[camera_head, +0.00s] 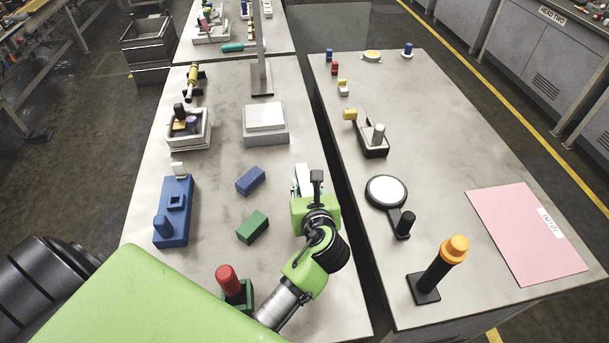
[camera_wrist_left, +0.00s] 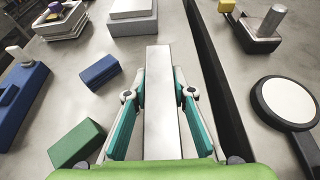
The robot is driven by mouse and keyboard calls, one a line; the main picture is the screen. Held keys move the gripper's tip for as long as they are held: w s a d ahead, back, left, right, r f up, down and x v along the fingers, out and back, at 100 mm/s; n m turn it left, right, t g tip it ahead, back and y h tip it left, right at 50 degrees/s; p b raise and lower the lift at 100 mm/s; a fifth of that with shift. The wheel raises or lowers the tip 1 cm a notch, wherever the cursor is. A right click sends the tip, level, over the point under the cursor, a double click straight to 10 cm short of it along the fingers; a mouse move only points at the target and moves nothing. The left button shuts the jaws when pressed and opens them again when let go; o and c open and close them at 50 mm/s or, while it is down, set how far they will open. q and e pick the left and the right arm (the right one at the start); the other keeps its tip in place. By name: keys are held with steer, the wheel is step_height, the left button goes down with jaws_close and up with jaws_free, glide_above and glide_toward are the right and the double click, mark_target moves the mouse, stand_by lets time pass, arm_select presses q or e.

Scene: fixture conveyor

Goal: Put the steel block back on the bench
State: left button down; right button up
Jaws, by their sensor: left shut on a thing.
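The steel block (camera_wrist_left: 163,100) is a long, pale grey bar between the teal fingers of my left gripper (camera_wrist_left: 160,98) in the wrist view. The fingers are shut on its two sides. In the head view my left gripper (camera_head: 304,184) is over the right part of the left bench (camera_head: 215,280), near the gap between the benches. Only a small pale end of the block shows there, past the green wrist. I cannot tell whether its underside touches the bench. My right gripper is not in view.
A blue block (camera_head: 251,180) and a green block (camera_head: 252,227) lie left of the gripper. A blue fixture (camera_head: 174,225), a grey stand with a pale plate (camera_head: 265,125) and a red-knobbed part (camera_head: 227,279) stand around. The right bench (camera_head: 440,170) lies across a dark gap.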

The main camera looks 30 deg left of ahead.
arm_select(q)
steer(key=shift+w+a, duration=0.15)
steer(key=shift+a, duration=0.05)
steer(key=shift+s+r, duration=0.2)
steer(key=shift+s, duration=0.15)
steer(key=shift+w, duration=0.25)
steer(key=shift+r+p, duration=0.1)
steer(key=shift+p, duration=0.5)
steer(key=shift+f, duration=0.35)
step_height(320, 180, down, 6)
steer(key=b, duration=0.2)
steer(key=shift+b, duration=0.3)
steer(key=shift+s+f, duration=0.1)
steer(key=shift+f, duration=0.1)
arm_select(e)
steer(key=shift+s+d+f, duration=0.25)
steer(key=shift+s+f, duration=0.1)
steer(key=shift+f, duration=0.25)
arm_select(q)
steer(key=shift+f, duration=0.1)
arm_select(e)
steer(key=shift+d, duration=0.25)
